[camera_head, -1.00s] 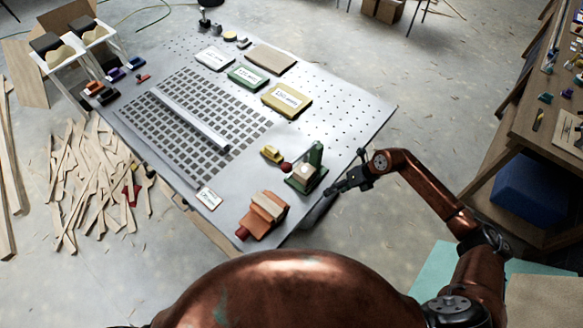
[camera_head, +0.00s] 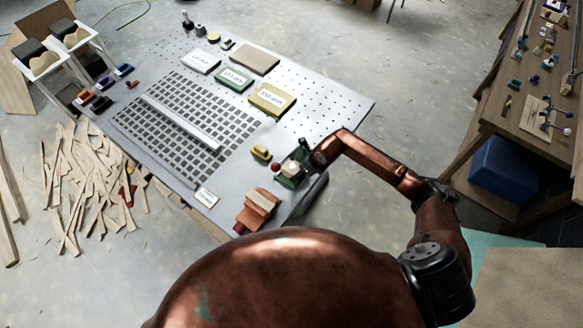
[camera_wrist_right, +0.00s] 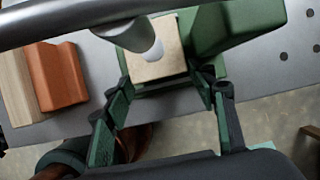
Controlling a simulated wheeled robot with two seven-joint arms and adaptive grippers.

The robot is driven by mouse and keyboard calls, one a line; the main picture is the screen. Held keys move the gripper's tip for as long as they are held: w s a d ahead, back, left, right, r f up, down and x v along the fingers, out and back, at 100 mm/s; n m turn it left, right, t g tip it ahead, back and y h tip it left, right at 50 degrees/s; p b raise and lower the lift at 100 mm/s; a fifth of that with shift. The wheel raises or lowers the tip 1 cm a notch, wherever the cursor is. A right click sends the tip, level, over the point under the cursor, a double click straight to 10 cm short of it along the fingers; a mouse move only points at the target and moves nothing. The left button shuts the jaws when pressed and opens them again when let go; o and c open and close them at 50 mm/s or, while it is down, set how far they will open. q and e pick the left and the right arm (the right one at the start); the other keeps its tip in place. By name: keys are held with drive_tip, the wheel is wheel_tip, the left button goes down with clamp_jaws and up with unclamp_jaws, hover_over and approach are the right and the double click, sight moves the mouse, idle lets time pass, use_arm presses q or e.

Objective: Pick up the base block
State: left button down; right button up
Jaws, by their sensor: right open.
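A pale wooden block (camera_head: 291,168), which seems to be the base block, sits in a green press-like fixture (camera_head: 303,147) at the front right of the grey table. In the right wrist view the block (camera_wrist_right: 170,68) is under a grey metal rod (camera_wrist_right: 140,36), beside the green fixture body (camera_wrist_right: 225,28). My right gripper (camera_wrist_right: 163,88) is open, with its green-padded fingers at either side of the block's near edge; I cannot tell whether they touch it. In the head view my right arm hides most of this gripper. My left gripper is not in view.
An orange block with tan wood (camera_head: 258,208) lies left of the fixture. A yellow object (camera_head: 261,153) and a red ball (camera_head: 276,167) are close by. Labelled green (camera_head: 234,78) and yellow (camera_head: 271,99) pads lie farther back. A long metal bar (camera_head: 180,120) crosses the slotted grid.

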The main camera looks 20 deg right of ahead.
drive_tip(key=shift+x, duration=0.8)
drive_tip(key=shift+c, duration=0.3)
drive_tip(key=c, duration=0.8)
drive_tip(key=shift+r, duration=0.15)
